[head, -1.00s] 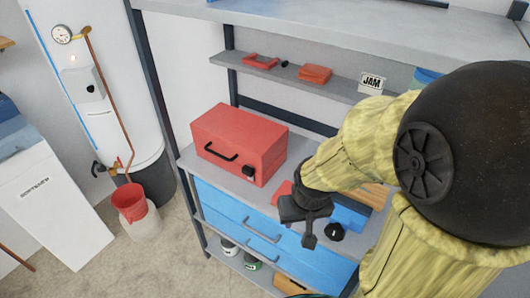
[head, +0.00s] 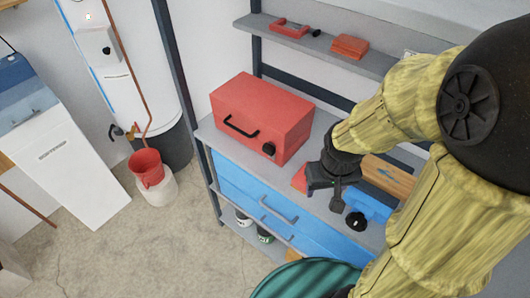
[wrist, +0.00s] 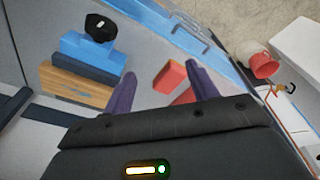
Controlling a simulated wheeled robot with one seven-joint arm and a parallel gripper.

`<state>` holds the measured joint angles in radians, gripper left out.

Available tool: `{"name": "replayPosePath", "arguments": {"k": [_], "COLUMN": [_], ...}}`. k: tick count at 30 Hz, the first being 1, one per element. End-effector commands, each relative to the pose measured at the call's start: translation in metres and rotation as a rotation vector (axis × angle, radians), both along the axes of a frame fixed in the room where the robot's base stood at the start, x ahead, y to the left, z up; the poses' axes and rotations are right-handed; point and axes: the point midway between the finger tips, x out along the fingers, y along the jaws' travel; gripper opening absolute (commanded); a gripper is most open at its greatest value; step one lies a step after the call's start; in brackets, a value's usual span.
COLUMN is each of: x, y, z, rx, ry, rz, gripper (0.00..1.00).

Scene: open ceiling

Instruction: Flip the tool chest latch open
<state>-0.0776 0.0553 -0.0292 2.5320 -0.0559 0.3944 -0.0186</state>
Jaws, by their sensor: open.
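The red tool chest (head: 262,112) stands on the grey top of the workbench in the head view. A black handle (head: 240,127) is on its front face, and a small black latch (head: 268,149) sits right of the handle. I cannot tell the latch's exact position. My gripper (head: 337,198) is right of and nearer than the chest, apart from it, pointing down over the bench. In the wrist view its two dark fingers (wrist: 163,90) are spread apart with nothing held. A small red object (wrist: 170,76) shows beyond them. I cannot make out the latch in the wrist view.
A wooden block (head: 388,178), a blue item (head: 371,205) and a black round item (head: 355,221) lie right of my gripper. Blue drawers (head: 240,192) are below. A shelf (head: 345,50) runs above. A teal round object (head: 305,281) is at the bottom.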

Motion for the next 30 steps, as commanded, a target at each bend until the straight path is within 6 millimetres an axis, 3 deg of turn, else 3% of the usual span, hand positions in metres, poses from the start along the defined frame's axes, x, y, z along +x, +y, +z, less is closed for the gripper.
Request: {"name": "replayPosePath", "arguments": {"k": [8,15,23,30], "x": [0.000,0.007,0.027,0.049], "y": [0.035,0.057,0.091,0.150], "z": [-0.048,-0.081,-0.101,-0.104], "rx": [-0.204,-0.484,-0.890,-1.367], "ry": [0.250,0.441,0.593,0.650], "rz": [0.438,0.820,1.194,1.463], "gripper": [0.58,0.58,0.58,0.58]}}
